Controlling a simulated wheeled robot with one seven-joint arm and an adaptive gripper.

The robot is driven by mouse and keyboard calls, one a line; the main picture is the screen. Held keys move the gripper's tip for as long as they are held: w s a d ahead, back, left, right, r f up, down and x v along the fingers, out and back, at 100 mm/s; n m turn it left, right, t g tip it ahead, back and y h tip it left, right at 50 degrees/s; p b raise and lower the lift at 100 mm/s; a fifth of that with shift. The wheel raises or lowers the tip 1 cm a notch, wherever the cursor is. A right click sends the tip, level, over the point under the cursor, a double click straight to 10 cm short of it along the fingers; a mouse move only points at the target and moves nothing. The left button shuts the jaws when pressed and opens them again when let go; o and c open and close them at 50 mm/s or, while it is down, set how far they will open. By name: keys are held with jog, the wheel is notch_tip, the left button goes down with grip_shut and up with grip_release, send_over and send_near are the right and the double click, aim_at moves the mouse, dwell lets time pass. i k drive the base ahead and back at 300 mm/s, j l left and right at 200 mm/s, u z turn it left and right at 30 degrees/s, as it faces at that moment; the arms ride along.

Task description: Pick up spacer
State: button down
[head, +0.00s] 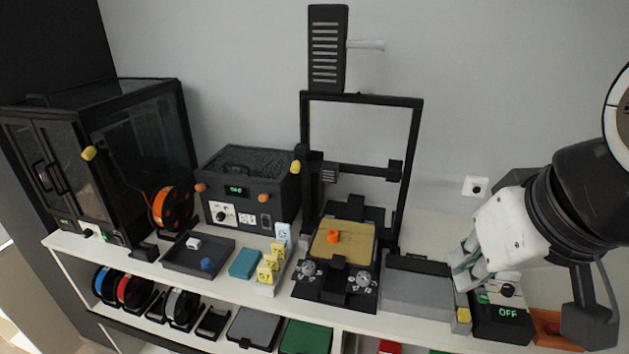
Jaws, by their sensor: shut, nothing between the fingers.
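Several small parts could be the spacer, and I cannot tell which one it is. A small orange part (333,236) sits on the tan bed (343,252) of the 3D printer in the middle. A small white block (193,243) and a blue knob-like part (207,265) lie in the dark tray (172,265) on the left. My gripper (455,272) is at the right, shut and empty, over the right end of a grey box. It is well to the right of these parts. Its fingertips are small and partly overlap each other.
The printer's black frame (413,150) stands upright behind its bed. The grey box (415,285) lies between printer and gripper. A black control box (502,318) showing OFF is below my arm. A teal box (244,263) and yellow parts (268,268) stand left of the printer.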

aim_at(333, 235)
jog(key=i+j+z, duration=0.2)
jog(key=j+z, duration=0.3)
jog(key=j, duration=0.3)
jog(key=j+z, duration=0.5)
jog(key=j, duration=0.35)
